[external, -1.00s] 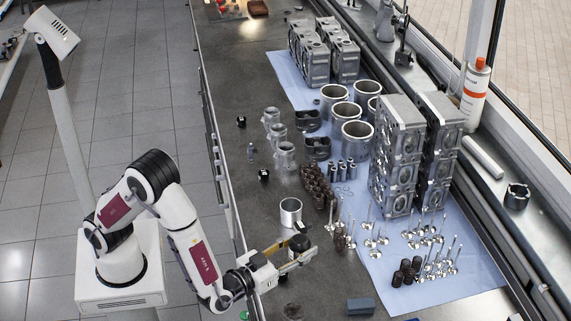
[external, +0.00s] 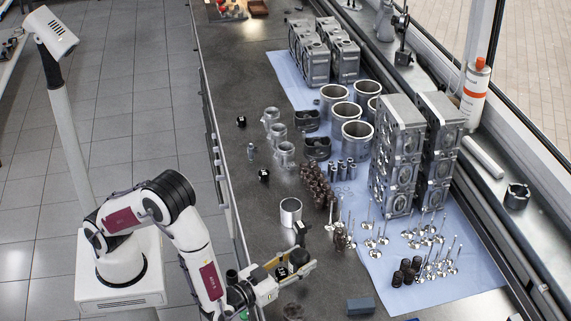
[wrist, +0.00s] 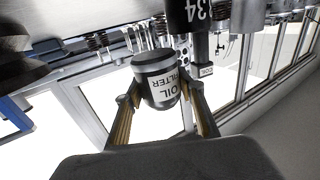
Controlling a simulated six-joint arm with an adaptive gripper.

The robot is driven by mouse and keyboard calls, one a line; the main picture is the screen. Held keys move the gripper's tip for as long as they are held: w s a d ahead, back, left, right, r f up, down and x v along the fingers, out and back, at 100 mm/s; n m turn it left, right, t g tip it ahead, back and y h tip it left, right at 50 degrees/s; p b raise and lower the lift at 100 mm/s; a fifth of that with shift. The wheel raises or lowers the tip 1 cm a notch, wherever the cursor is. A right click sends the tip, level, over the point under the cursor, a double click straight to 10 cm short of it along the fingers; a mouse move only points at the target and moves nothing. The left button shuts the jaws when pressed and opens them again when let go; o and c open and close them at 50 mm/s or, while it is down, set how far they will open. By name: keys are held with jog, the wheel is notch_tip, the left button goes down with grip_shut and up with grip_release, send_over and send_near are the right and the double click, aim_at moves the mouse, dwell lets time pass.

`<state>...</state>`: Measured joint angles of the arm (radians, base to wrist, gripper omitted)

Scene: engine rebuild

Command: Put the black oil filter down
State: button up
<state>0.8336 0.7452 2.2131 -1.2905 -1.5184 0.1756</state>
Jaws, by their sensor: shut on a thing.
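The black oil filter (external: 298,257) is a short dark cylinder with a pale label. In the wrist view the oil filter (wrist: 157,80) sits between the two finger pads, its lettering upside down in the picture. My gripper (external: 296,262) is shut on it at the near end of the bench, and the wrist view shows my gripper (wrist: 160,98) with a finger on each side. The fingers partly hide the filter in the external view. I cannot tell whether its base touches the bench.
A metal cylinder sleeve (external: 291,212) and a small dark upright thing (external: 300,232) stand just beyond my gripper. Valves (external: 372,240) and springs stand to the right on a blue mat (external: 450,285). A blue-grey block (external: 360,306) lies near the front. Bare bench lies to the left.

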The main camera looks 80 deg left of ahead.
jog(key=shift+f, duration=0.2)
dwell(0.3)
jog(key=shift+f, duration=2.05)
jog(key=shift+f, duration=0.15)
jog(key=o, duration=1.3)
jog(key=shift+d, duration=0.1)
jog(key=v, duration=1)
jog(key=shift+s+d, duration=0.2)
jog(key=shift+s, duration=0.15)
jog(key=shift+s+d, duration=0.2)
jog(key=shift+s, duration=0.35)
